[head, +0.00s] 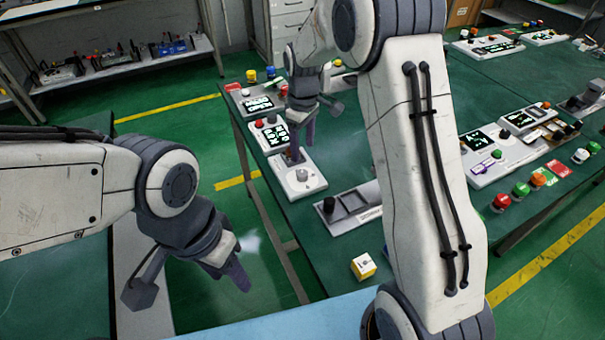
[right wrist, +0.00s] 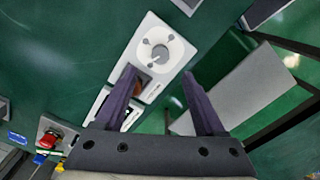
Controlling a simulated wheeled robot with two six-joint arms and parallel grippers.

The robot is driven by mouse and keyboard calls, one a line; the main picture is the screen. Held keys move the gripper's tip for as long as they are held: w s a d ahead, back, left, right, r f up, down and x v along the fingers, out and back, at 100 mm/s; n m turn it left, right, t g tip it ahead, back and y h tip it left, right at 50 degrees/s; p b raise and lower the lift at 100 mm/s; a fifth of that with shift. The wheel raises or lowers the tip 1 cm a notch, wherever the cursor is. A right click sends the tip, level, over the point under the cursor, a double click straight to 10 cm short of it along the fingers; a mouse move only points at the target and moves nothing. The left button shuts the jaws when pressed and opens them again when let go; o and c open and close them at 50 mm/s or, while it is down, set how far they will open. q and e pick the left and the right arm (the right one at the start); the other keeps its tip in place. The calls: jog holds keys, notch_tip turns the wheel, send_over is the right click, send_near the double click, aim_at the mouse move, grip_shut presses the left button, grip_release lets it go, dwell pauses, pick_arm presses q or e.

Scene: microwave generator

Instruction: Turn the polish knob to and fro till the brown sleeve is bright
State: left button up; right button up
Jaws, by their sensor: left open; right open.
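The polish unit (head: 314,186) is a white box on the green table, with a grey round knob (head: 303,175) on top. In the right wrist view the knob (right wrist: 160,53) sits on a pale dial ring with dark marks. The brown sleeve (right wrist: 143,84) is beside the knob, partly hidden by a finger; its brightness is hard to tell. My right gripper (head: 301,135) is open above the sleeve end of the unit; in the right wrist view its fingers (right wrist: 158,73) are apart and empty, short of the knob. My left gripper (head: 237,265) hangs open and empty, away from the table.
Lit display panels (head: 271,133) stand behind the polish unit. A grey switch box (head: 350,208) is to its right, and a yellow-and-white block (head: 363,266) lies nearer. My right arm hides the table's middle. More button units (head: 500,158) stand at the right.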

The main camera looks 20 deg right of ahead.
aim_at(303, 173)
notch_tip(303, 173, down, 9)
jog(key=shift+f+p, duration=0.15)
jog(key=shift+p, duration=0.2)
grip_shut()
jog(key=shift+m, duration=0.3)
